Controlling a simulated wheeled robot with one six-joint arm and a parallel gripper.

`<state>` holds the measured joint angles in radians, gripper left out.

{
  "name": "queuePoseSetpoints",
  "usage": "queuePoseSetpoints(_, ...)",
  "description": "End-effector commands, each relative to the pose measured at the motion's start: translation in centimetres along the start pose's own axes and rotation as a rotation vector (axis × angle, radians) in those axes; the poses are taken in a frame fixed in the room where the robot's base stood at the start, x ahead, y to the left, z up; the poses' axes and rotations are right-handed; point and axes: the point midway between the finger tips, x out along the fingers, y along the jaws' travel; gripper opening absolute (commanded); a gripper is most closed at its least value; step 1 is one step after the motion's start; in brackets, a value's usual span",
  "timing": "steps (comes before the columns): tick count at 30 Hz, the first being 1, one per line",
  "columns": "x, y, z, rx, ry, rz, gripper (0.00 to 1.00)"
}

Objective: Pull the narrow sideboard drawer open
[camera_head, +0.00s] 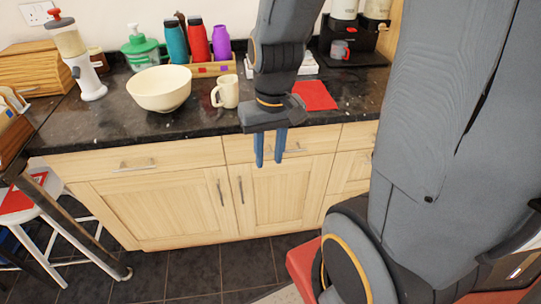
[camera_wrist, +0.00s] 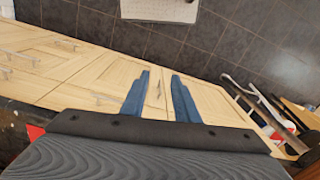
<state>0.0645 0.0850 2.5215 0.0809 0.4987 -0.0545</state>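The pale wood sideboard has a row of shut drawers under the dark worktop. The middle drawer (camera_head: 240,148) is narrower than the left drawer (camera_head: 90,163); a right drawer (camera_head: 357,134) is partly hidden by my arm. The left drawer has a bar handle (camera_head: 134,166). The middle drawer's handle (camera_head: 294,150) shows only partly, beside my gripper's right finger. My gripper (camera_head: 270,164) points down in front of the middle drawer, its two blue fingers apart with nothing between them. The wrist view shows the open fingers (camera_wrist: 161,74) too, with a bar handle (camera_wrist: 104,98) to their left.
On the worktop (camera_head: 120,120) stand a cream bowl (camera_head: 160,88), a mug (camera_head: 226,92), bottles (camera_head: 197,40) and a coffee machine (camera_head: 345,38). Two door handles (camera_head: 220,192) are below the drawers. A white stool (camera_head: 45,200) stands left. The tiled floor (camera_head: 190,272) in front is mostly clear.

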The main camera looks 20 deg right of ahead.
Motion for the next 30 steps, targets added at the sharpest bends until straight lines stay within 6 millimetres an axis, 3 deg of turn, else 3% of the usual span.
queuePoseSetpoints(3,3.6,2.2,0.0,0.147,-0.136,-0.080,0.28)
queuePoseSetpoints(8,8.0,4.0,-0.7,0.367,-0.312,-0.303,0.28)
queuePoseSetpoints(15,12.8,7.7,-5.3,0.661,-0.369,-0.776,0.28)
queuePoseSetpoints(21,15.5,13.9,-9.9,0.841,-0.215,-1.149,0.28)
queuePoseSetpoints(24,16.2,16.8,-11.2,0.891,-0.125,-1.264,0.28)
queuePoseSetpoints(27,16.5,18.7,-11.8,0.917,-0.061,-1.329,0.28)
queuePoseSetpoints(30,16.6,19.4,-12.1,0.928,-0.031,-1.359,0.28)
